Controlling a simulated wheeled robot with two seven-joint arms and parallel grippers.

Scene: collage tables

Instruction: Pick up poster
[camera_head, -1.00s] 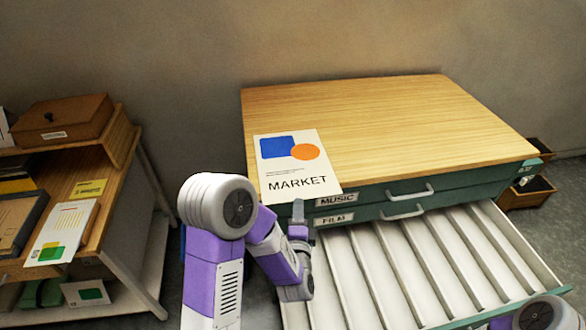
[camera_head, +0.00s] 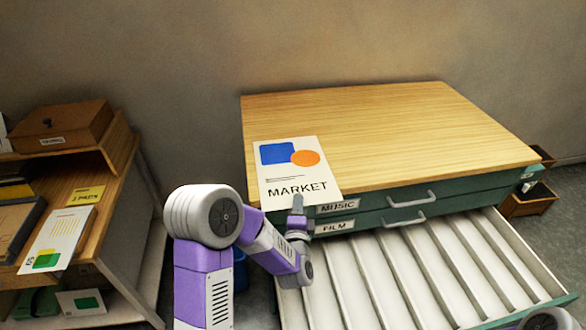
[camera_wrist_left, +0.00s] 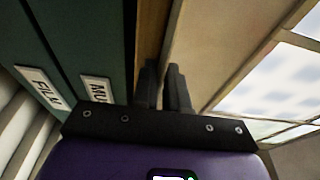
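The poster is a white sheet (camera_head: 285,176) with a blue shape, an orange circle and the word MARKET. It lies flat on the front left corner of the wooden cabinet top (camera_head: 400,130), its lower edge at the top's front edge. My left gripper (camera_head: 297,205) is at that lower edge, one finger overlapping it in the head view. In the left wrist view the gripper's two dark fingers (camera_wrist_left: 165,88) are close together with a narrow gap; whether they grip the sheet is not clear. My right gripper is out of view.
Below the top are drawers labelled MUSIC (camera_head: 338,206) and FILM (camera_head: 333,226). An open drawer with slats (camera_head: 440,262) extends forward. A side table (camera_head: 108,215) at left holds a wooden box (camera_head: 62,127) and papers. Brown bins (camera_head: 530,200) stand at right.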

